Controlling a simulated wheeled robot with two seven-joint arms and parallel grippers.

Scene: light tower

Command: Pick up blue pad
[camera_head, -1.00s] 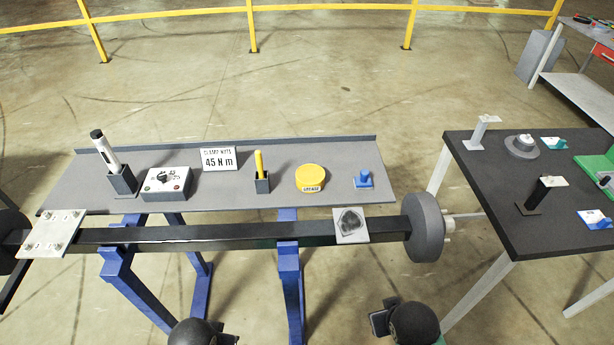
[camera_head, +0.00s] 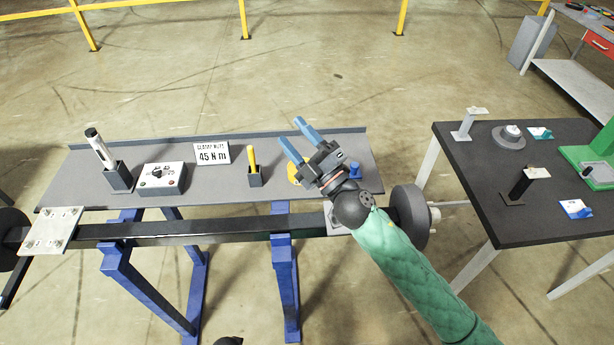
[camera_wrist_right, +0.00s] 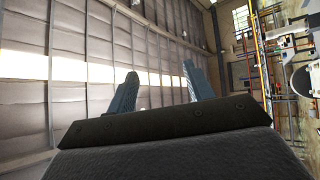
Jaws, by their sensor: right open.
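The small blue pad (camera_head: 355,170) is at the right end of the grey shelf (camera_head: 220,187). It is partly hidden behind my right gripper. My right gripper (camera_head: 293,134) is open and empty, raised over the shelf to the left of the pad, its blue fingers pointing up and left in the head view. In the right wrist view the two fingers (camera_wrist_right: 160,75) stand apart with nothing between them, and the pad does not show there. My left gripper is not in view.
A yellow grease tin (camera_head: 293,172) is mostly hidden behind my right gripper. A yellow marker (camera_head: 252,160) in a holder, a 45 N m sign (camera_head: 212,153) and a dial box (camera_head: 162,177) stand further left. A black beam (camera_head: 180,231) runs in front; a dark table (camera_head: 460,190) is at right.

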